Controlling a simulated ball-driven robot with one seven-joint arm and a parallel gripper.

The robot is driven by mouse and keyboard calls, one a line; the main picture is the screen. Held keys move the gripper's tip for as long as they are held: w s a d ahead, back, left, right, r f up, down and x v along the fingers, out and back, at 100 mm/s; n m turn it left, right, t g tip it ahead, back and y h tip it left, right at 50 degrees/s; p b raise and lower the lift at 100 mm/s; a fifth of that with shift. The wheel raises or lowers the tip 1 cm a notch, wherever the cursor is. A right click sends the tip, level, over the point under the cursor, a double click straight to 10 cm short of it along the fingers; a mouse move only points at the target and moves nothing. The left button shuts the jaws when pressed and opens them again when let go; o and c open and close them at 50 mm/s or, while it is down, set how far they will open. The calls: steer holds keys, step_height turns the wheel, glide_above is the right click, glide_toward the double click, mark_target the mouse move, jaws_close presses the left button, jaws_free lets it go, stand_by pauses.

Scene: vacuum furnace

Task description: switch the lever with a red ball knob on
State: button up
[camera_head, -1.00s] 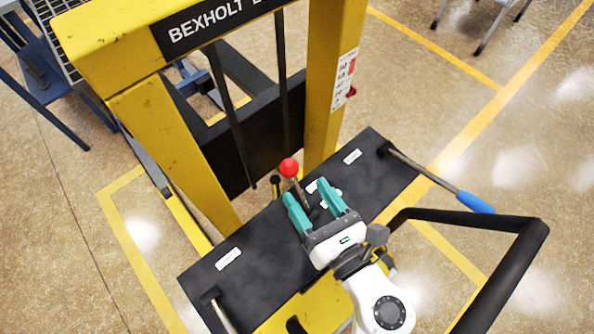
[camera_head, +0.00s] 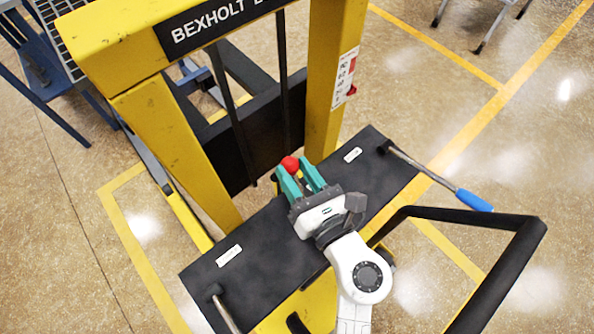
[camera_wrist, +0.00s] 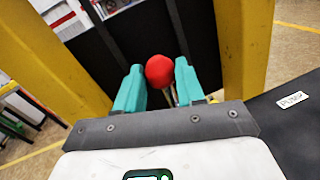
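The lever's red ball knob (camera_head: 290,164) stands above the black panel (camera_head: 262,250) of a yellow lift machine. My gripper (camera_head: 300,175) has two teal fingers. They are apart, with the knob at the far end of the gap between them. In the wrist view, the red knob (camera_wrist: 160,71) sits between the fingertips of my gripper (camera_wrist: 158,82), with the lever's shaft running down below it. A narrow gap shows on each side of the knob, so the fingers do not look closed on it. The lever's base is hidden behind the gripper.
A lever with a blue grip (camera_head: 474,201) sticks out at the panel's right. A black handle bar (camera_head: 505,265) curves at the lower right. Yellow mast posts (camera_head: 335,80) rise behind the knob. A white label (camera_wrist: 292,100) reads "PUMP" in the wrist view.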

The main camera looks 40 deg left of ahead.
jaws_close()
steer(key=shift+d+f+b, duration=0.15)
steer(key=shift+b, duration=0.4)
steer(key=d+y+b, duration=0.1)
steer(key=b, duration=0.2)
steer(key=shift+d+f, duration=0.1)
steer(key=d+f+m+t+y+b, duration=0.1)
steer(key=d+m+t+y+b, duration=0.2)
steer(key=b, duration=2.4)
steer(key=shift+s+d+f+t+y, duration=0.45)
steer(key=shift+d+y, duration=1.25)
steer(key=shift+d, duration=2.1)
steer(key=shift+b, duration=0.3)
steer(key=shift+f, duration=0.1)
